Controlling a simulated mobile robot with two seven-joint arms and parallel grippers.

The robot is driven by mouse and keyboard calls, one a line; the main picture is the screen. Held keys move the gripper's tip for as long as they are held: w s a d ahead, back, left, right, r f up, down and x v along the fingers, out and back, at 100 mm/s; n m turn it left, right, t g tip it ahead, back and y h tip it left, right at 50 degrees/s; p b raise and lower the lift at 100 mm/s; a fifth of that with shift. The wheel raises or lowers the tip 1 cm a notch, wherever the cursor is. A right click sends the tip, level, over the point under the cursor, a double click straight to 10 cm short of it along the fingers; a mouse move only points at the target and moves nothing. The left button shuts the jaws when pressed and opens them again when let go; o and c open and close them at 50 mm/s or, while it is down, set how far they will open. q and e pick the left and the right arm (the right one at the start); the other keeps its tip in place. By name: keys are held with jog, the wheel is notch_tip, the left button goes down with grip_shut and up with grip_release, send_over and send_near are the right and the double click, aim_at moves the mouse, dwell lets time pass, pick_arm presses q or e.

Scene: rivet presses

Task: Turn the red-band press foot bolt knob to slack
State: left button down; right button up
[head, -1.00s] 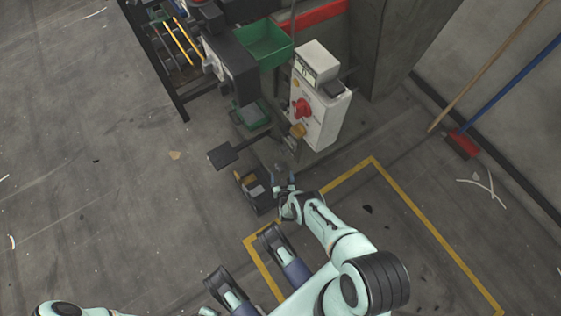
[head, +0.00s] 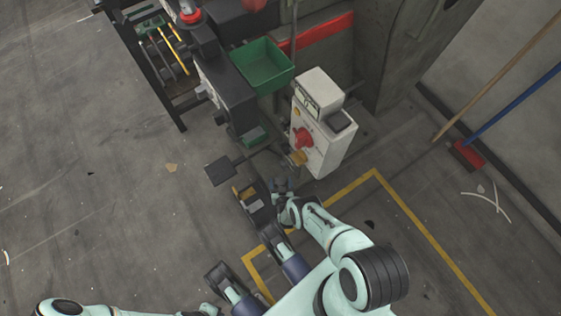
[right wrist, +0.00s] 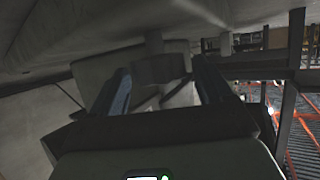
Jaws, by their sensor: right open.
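The red-band press (head: 318,32) stands at the top of the head view, a grey body with a red stripe. My right gripper (head: 280,185) is low in front of it, below the white control box and right of the dark pedal unit. In the right wrist view the gripper (right wrist: 160,85) is open, its two fingers spread. A dark, blocky knob-like piece (right wrist: 160,66) on a grey stem shows between or just beyond the fingertips, probably the foot bolt knob. I cannot tell whether the fingers touch it. The head view does not show the knob clearly. My left gripper's fingers are out of view.
The white control box (head: 322,125) with a red knob (head: 303,138) stands close above my right gripper. A black pedal unit (head: 255,203) lies beside it. A green bin (head: 262,66) is higher up. A red broom (head: 468,154) leans right. Floor at left is open.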

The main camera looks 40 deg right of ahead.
jog(key=c, duration=1)
jog(key=shift+c, duration=0.2)
jog(key=shift+n, duration=0.3)
jog(key=shift+s+d+n+t+y, duration=0.15)
jog(key=shift+n+t+y, duration=0.4)
jog(key=shift+y, duration=0.35)
jog(key=shift+d+n+t+y, duration=0.15)
jog(key=shift+n+t+y, duration=0.15)
jog(key=shift+n+y, duration=0.85)
jog(key=shift+d+n+t+y, duration=0.1)
jog(key=shift+n+t+y, duration=0.15)
jog(key=shift+n+y, duration=0.85)
